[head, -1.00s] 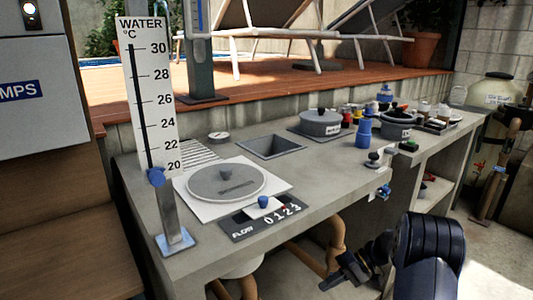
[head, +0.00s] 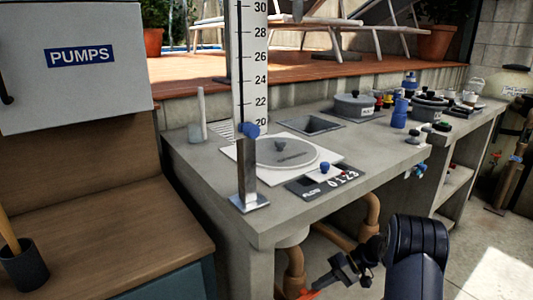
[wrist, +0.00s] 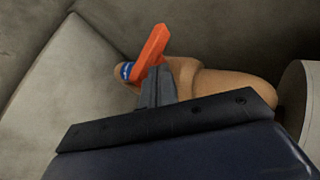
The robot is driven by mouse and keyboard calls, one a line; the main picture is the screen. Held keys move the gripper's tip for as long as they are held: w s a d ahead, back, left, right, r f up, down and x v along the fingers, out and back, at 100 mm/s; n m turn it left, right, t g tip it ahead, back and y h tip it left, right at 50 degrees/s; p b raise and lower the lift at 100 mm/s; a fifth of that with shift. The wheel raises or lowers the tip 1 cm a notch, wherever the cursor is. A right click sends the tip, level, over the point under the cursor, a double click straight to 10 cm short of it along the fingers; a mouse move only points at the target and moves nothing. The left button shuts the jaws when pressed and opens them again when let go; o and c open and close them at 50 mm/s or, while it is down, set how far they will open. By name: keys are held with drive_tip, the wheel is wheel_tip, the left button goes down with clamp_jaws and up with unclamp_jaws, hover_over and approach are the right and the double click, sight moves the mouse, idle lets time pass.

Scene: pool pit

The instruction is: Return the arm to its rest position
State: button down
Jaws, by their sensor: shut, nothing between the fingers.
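My dark arm (head: 415,250) is folded low at the bottom right of the head view, in front of the concrete bench. My gripper (head: 314,287) points down and left beside the tan pipes under the bench top. In the wrist view its grey fingers (wrist: 157,82) are together with nothing between them. Whether the fingers touch the lever I cannot tell.
The concrete bench (head: 225,172) carries the water gauge (head: 249,85), a round lid (head: 286,152) and a flow slider (head: 324,168). A wooden bench (head: 130,230) stands left, under the pumps cabinet (head: 75,95). Open floor (head: 490,250) lies right.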

sight(306, 293)
drive_tip(key=shift+r+p, duration=0.15)
drive_tip(key=shift+p, duration=0.4)
drive_tip(key=t+h, duration=0.1)
drive_tip(key=s+a+r+n+h+b, duration=0.1)
drive_tip(key=h, duration=0.1)
drive_tip(key=shift+a+t, duration=0.15)
drive_tip(key=shift+t, duration=0.25)
drive_tip(key=shift+s+a+r+n+t+h+b, duration=0.15)
drive_tip(key=shift+s+a+t+h, duration=0.2)
drive_tip(key=shift+h, duration=0.35)
drive_tip(key=shift+s+a+r+n+t+h+b, duration=0.1)
drive_tip(key=shift+s+a+n+t+h+b, duration=0.1)
drive_tip(key=shift+t+h, duration=0.4)
